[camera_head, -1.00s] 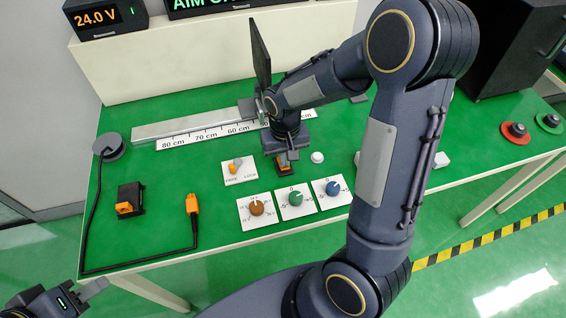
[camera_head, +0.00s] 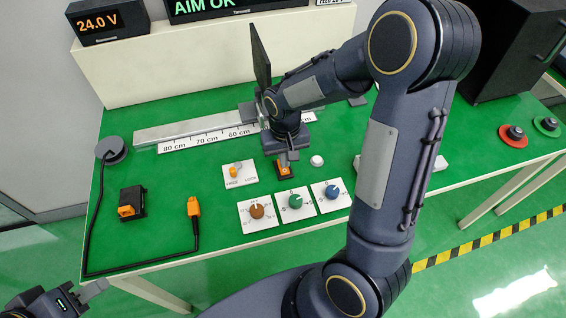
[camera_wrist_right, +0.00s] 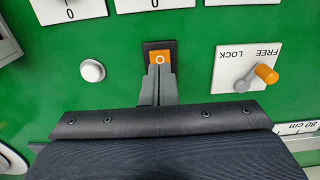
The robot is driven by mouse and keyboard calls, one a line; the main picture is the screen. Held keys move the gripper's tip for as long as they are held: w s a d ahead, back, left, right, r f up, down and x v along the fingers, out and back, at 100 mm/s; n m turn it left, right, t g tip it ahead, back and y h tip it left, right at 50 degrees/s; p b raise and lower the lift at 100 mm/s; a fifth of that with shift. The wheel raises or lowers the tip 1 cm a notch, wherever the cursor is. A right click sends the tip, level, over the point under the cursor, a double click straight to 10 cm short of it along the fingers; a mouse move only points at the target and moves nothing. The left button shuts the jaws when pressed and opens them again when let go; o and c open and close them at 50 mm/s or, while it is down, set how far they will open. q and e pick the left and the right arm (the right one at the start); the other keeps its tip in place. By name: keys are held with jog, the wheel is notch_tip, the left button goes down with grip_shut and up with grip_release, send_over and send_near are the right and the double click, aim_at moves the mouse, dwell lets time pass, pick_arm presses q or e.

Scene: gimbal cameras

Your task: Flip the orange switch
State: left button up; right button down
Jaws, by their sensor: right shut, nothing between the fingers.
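The orange switch (camera_head: 284,171) is a small rocker in a black frame on the green table. In the right wrist view its orange face (camera_wrist_right: 160,58) shows a white ring mark. My right gripper (camera_head: 290,160) points down at the switch from behind. Its fingers are together and empty, with the tips (camera_wrist_right: 160,70) over the switch's near part in the wrist view, hiding that part. I cannot tell whether they touch it. My left gripper (camera_head: 94,290) is at the bottom left corner, far from the switch; only part of it shows.
A FREE/LOCK lever plate (camera_head: 240,174) is left of the switch and a white button (camera_head: 317,161) is right. Brown (camera_head: 257,211), green (camera_head: 295,201) and blue (camera_head: 332,190) knobs stand in front. A ruler rail (camera_head: 190,128) lies behind.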

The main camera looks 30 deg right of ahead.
aim_at(284, 170)
notch_tip(284, 170, up, 5)
jog(key=p, duration=0.3)
jog(key=shift+f, duration=0.1)
dwell(0.4)
jog(key=s+a+r+t+y, duration=0.2)
jog(key=s+r, duration=0.4)
jog(key=s, duration=0.2)
jog(key=s+a+r+n+t+y, duration=0.1)
jog(key=s+a+r+t, duration=0.1)
jog(key=s+r, duration=0.5)
jog(key=shift+s+t+y, duration=0.4)
jog(key=shift+s+t, duration=0.4)
jog(key=shift+s, duration=0.2)
jog(key=shift+a, duration=0.1)
